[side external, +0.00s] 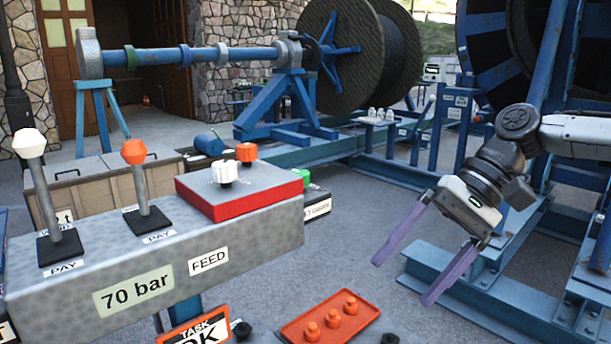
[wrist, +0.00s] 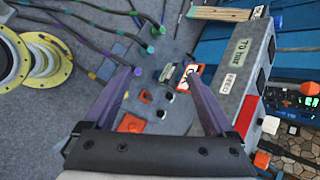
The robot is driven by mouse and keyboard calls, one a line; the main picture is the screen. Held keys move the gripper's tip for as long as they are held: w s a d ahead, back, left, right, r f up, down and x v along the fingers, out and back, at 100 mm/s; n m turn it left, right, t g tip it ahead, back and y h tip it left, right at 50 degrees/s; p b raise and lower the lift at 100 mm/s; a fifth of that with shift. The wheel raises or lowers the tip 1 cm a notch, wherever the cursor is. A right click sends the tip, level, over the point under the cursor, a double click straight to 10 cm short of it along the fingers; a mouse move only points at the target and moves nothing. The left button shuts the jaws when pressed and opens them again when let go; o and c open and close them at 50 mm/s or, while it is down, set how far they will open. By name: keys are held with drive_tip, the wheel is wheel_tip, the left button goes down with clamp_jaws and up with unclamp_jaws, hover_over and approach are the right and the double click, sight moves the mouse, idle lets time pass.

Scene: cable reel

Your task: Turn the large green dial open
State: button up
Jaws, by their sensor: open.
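I cannot make out a large green dial clearly in either view. A small green part (side external: 318,178) shows behind the red-edged box in the side view, partly hidden, and I cannot tell whether it is a dial. My gripper (side external: 403,282) hangs at the right in the side view, its two purple fingers spread apart and empty. In the wrist view my gripper (wrist: 162,75) is also open, with several small panel parts seen between and beyond the fingers. The fingers touch nothing that I can see.
A grey console (side external: 150,255) with two levers stands at the left, bearing a red-edged box (side external: 245,195) with white and orange knobs. A blue steel frame (side external: 470,275) stands behind my gripper. Hoses (wrist: 85,40) lie upper left.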

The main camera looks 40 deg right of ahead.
drive_tip(key=w+d+r+m+t+y, duration=0.1)
drive_tip(key=w+d+r+m+y, duration=0.15)
drive_tip(key=w, duration=0.45)
drive_tip(key=w+d+r+m+t+y, duration=0.1)
drive_tip(key=w+d+r+m+y, duration=0.15)
drive_tip(key=w, duration=0.35)
drive_tip(key=w+d+r+m+y, duration=0.2)
drive_tip(key=w+d+r+m, duration=0.15)
drive_tip(key=w, duration=0.35)
drive_tip(key=m+t, duration=0.5)
drive_tip(key=m, duration=0.1)
approach(306, 172)
drive_tip(key=x, duration=1)
drive_tip(key=shift+w+f, duration=0.1)
drive_tip(key=shift+f, duration=0.25)
drive_tip(key=shift+t, duration=0.3)
drive_tip(key=c, duration=1.4)
